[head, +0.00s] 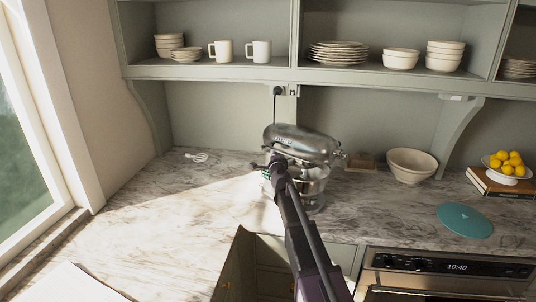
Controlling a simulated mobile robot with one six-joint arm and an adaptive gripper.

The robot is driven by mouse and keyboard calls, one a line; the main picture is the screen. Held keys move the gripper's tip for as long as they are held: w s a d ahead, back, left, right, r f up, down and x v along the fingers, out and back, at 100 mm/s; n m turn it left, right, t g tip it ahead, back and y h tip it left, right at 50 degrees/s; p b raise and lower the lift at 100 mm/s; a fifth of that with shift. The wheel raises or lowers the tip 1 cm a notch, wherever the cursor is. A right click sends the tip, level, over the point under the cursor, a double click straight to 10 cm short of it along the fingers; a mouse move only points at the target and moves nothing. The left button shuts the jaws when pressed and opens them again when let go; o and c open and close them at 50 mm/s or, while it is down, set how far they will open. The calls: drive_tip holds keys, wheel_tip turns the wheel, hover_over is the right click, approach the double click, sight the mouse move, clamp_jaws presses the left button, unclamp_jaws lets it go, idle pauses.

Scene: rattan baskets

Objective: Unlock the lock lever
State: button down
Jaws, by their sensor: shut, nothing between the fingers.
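A silver stand mixer (302,140) stands on the marble counter, with its metal bowl (316,186) partly hidden behind my arm. The mixer head looks slightly tilted in the view, and I cannot tell whether it is raised. My gripper (268,168) is at the left side of the mixer, just below the head, shut with nothing held. It is small and dark here, and I cannot tell whether it touches the mixer. The lock lever cannot be made out; the gripper and arm cover part of that side.
A whisk (197,157) lies left on the counter (150,220). A cream bowl (411,165), a teal round mat (465,220) and a bowl of lemons (507,170) are to the right. Shelves (215,72) with dishes hang above. An oven (440,278) is at front right.

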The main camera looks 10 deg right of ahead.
drive_tip(key=s, duration=0.9)
drive_tip(key=shift+s, duration=0.2)
drive_tip(key=shift+a, duration=0.2)
drive_tip(key=s+a+f+n+g+y, duration=0.4)
drive_tip(key=s+f+n, duration=0.1)
drive_tip(key=s+n, duration=0.2)
drive_tip(key=s+a+f+n+g+y, duration=0.3)
drive_tip(key=s+a+f+n+g, duration=0.15)
drive_tip(key=s+n, duration=0.3)
drive_tip(key=s+d+f+n+g+h, duration=0.2)
drive_tip(key=s+d+f+g+h, duration=0.1)
drive_tip(key=s, duration=0.7)
drive_tip(key=s+d+f+n+g+h, duration=0.1)
drive_tip(key=s+d+f+g+h, duration=0.2)
drive_tip(key=s+d+f+g, duration=0.3)
drive_tip(key=s, duration=0.4)
drive_tip(key=shift+d+n+h, duration=0.3)
drive_tip(key=shift+n, duration=0.05)
